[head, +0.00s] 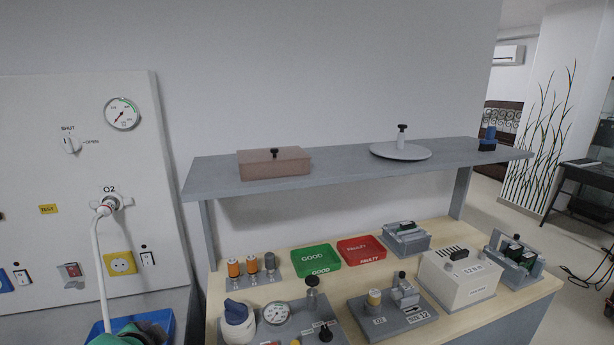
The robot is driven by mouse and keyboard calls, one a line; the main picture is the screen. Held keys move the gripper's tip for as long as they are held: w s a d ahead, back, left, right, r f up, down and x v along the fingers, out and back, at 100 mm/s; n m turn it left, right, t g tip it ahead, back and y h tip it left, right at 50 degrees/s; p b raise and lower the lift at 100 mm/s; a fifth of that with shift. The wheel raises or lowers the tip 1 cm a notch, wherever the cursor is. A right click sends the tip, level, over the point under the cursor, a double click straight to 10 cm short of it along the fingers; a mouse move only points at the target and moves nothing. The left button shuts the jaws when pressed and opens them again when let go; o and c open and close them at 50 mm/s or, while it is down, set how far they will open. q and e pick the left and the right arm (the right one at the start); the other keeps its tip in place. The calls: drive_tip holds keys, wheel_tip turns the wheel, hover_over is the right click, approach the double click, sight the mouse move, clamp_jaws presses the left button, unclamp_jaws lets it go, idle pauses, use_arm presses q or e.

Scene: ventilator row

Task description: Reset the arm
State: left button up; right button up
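Neither of my grippers and neither of my arms shows in the head view, so I cannot see their pose or what they hold. No other arm shows either. A wooden workbench (290,263) stands ahead on the right, with a grey raised shelf (345,165) over it. A white wall panel (60,120) stands on the left, with a gauge (122,113), a SHUT/OPEN knob (71,144) and an O2 outlet (112,203). A white hose (98,265) hangs from the outlet.
The shelf holds a brown lidded box (274,163), a round plate with a knob (400,151) and a blue item (488,140). The bench holds a green tray (300,271), a red tray (381,243), a white box (460,284) and several fixtures. A blue bin (165,324) is at bottom left.

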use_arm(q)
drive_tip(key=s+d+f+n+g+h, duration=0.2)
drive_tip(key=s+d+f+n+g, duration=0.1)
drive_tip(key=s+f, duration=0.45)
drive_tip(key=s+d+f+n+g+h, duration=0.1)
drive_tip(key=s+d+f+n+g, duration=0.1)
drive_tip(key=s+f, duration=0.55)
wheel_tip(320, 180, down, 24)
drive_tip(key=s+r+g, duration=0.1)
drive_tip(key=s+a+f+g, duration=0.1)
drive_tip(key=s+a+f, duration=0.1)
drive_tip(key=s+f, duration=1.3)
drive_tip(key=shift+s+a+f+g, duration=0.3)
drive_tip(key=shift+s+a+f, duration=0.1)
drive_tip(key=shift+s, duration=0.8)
